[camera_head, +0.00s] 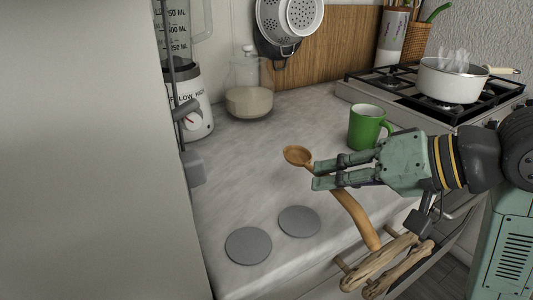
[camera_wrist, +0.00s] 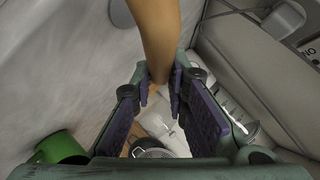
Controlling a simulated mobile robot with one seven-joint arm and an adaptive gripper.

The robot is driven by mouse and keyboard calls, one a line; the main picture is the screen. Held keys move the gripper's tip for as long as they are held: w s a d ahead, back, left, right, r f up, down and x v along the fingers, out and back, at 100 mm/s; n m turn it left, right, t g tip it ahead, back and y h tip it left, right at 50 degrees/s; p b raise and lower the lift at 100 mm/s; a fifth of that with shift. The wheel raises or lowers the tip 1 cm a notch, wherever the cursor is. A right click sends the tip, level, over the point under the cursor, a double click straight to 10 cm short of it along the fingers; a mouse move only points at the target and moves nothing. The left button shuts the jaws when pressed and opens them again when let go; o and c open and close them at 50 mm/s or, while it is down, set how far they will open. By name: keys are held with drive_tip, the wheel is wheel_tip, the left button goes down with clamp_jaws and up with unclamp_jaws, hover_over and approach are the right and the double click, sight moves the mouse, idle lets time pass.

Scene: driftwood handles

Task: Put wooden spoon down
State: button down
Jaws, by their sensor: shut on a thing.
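The wooden spoon (camera_head: 355,218) is held between the fingers of my gripper (camera_head: 318,175). In the head view its round bowl points up and left over the counter, and its thick handle slants down and right past the fingers toward the counter's front edge. In the wrist view the spoon (camera_wrist: 157,38) runs from the top edge down between the two purple-padded fingers of my gripper (camera_wrist: 165,95). The spoon seems to be above the counter (camera_head: 240,185); whether any part touches it I cannot tell.
A green mug (camera_head: 365,128) stands just behind my gripper. Two grey discs (camera_head: 248,246) (camera_head: 299,221) lie at the counter's front. A blender (camera_head: 190,100), a glass flask (camera_head: 248,90) and a stove with a steaming white pot (camera_head: 450,80) stand behind. Driftwood handles (camera_head: 385,265) jut out below the front edge.

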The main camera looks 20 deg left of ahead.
sight(298, 156)
drive_tip(key=w+a, duration=0.2)
drive_tip(key=a, duration=0.2)
drive_tip(key=w+a+f+p, duration=0.1)
drive_tip(key=w+a, duration=0.2)
drive_tip(key=a, duration=0.1)
drive_tip(key=w+a+p, duration=0.1)
drive_tip(key=w+a, duration=0.1)
drive_tip(key=a, duration=0.3)
drive_tip(key=shift+w+f, duration=0.15)
drive_tip(key=shift+w, duration=0.1)
drive_tip(key=shift+w+a+f+p, duration=0.15)
drive_tip(key=shift+a+f+p, duration=0.1)
drive_tip(key=shift+f+p, duration=0.25)
drive_tip(key=shift+w+a+f+p, duration=0.15)
drive_tip(key=shift+a+f+p, duration=0.1)
drive_tip(key=shift+f, duration=0.9)
drive_tip(key=c, duration=1.6)
unclamp_jaws()
drive_tip(key=shift+f, duration=0.1)
